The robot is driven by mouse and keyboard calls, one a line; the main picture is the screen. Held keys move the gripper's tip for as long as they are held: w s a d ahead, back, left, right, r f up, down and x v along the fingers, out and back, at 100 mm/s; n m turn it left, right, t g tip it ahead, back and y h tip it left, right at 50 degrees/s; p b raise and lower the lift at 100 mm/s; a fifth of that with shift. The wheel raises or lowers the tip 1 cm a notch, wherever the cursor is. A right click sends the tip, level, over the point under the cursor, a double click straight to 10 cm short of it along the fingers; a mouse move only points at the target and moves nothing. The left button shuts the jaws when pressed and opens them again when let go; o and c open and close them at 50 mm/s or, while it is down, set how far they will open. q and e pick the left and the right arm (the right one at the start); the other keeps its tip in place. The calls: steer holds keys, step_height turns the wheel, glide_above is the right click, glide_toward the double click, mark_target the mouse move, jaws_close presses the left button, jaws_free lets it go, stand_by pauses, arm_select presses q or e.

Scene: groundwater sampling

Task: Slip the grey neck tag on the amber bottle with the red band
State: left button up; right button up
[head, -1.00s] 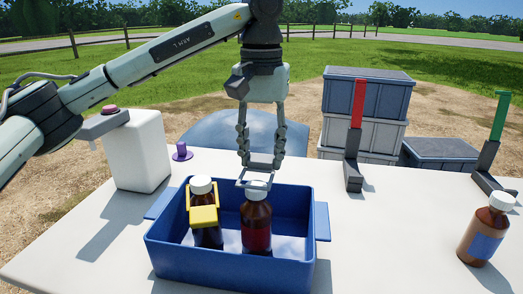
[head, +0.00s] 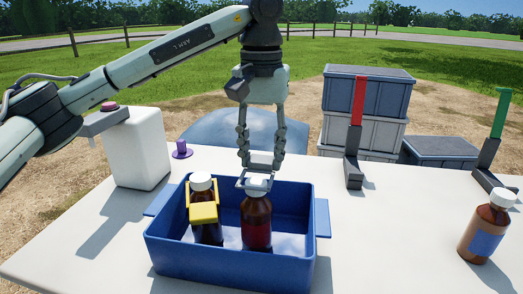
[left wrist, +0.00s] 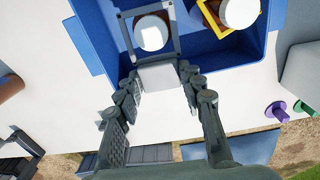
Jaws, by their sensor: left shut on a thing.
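My left gripper (head: 261,161) points down over the blue tray and is shut on the grey neck tag (head: 241,184). The tag is a square grey frame; it also shows in the left wrist view (left wrist: 160,77), where its opening surrounds the white cap. The amber bottle with the red band (head: 257,232) stands upright in the right part of the tray. The tag is at the height of this bottle's cap; I cannot tell whether it touches. My right gripper is not in view.
The blue tray (head: 225,266) also holds an amber bottle wearing a yellow tag (head: 204,213). A brown bottle with a blue band (head: 485,243) stands at right. Red (head: 358,101) and green (head: 500,117) posts stand behind. A white container (head: 137,150) and purple peg (head: 181,150) are at left.

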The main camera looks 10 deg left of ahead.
arm_select(q)
steer(key=shift+f+b, duration=0.8)
steer(key=shift+f, duration=0.65)
steer(key=o, duration=1.2)
steer(key=shift+c, duration=0.2)
step_height(320, 180, up, 12)
